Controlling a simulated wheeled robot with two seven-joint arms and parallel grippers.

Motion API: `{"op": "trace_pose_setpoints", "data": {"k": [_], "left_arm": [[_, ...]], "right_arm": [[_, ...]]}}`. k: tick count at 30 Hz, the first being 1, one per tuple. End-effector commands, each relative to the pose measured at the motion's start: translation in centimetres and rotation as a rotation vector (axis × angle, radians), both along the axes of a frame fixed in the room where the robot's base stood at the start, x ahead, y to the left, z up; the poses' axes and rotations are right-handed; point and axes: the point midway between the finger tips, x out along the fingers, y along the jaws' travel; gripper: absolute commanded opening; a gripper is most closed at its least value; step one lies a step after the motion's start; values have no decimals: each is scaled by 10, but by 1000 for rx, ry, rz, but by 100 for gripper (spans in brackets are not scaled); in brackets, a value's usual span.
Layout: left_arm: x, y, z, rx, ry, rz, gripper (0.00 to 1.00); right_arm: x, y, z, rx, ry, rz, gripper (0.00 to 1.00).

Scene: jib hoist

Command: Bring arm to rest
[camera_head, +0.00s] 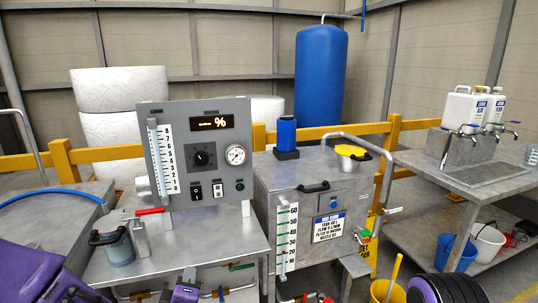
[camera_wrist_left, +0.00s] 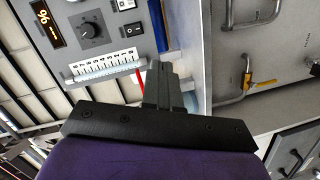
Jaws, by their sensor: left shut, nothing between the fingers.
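My left gripper (camera_head: 189,274) shows at the bottom of the head view, a purple and black hand in front of the steel table. In the left wrist view its dark fingers (camera_wrist_left: 165,85) are together, with nothing between them. Its black mount and purple body fill the bottom of that view. The fingers overlap the table edge there; I cannot tell the gap to it. A purple part of my arm (camera_head: 35,272) shows at the lower left of the head view. My right gripper is not in view.
The table (camera_head: 215,240) carries a grey control panel (camera_head: 205,110), a red lever (camera_head: 150,211) and a handled cup (camera_head: 118,248). A steel cabinet (camera_head: 345,195) stands to the right. A valve with a yellow handle (camera_wrist_left: 262,84) shows in the wrist view. Buckets (camera_head: 460,252) stand farther right.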

Motion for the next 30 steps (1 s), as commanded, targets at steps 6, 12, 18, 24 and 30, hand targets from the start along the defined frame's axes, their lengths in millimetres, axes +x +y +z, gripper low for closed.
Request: {"op": "trace_pose_setpoints", "data": {"k": [6, 12, 18, 24, 30], "left_arm": [[-32, 12, -83, 177, 252, -78, 0], [-106, 40, -188, 372, 602, -189, 0], [-237, 91, -282, 557, 1036, -312, 0], [-314, 117, -311, 625, 1226, -361, 0], [-321, 117, -314, 622, 1241, -367, 0]], "right_arm": [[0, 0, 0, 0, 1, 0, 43], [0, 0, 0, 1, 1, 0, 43], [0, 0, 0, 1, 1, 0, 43], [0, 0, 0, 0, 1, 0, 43], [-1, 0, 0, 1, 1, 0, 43]]}}
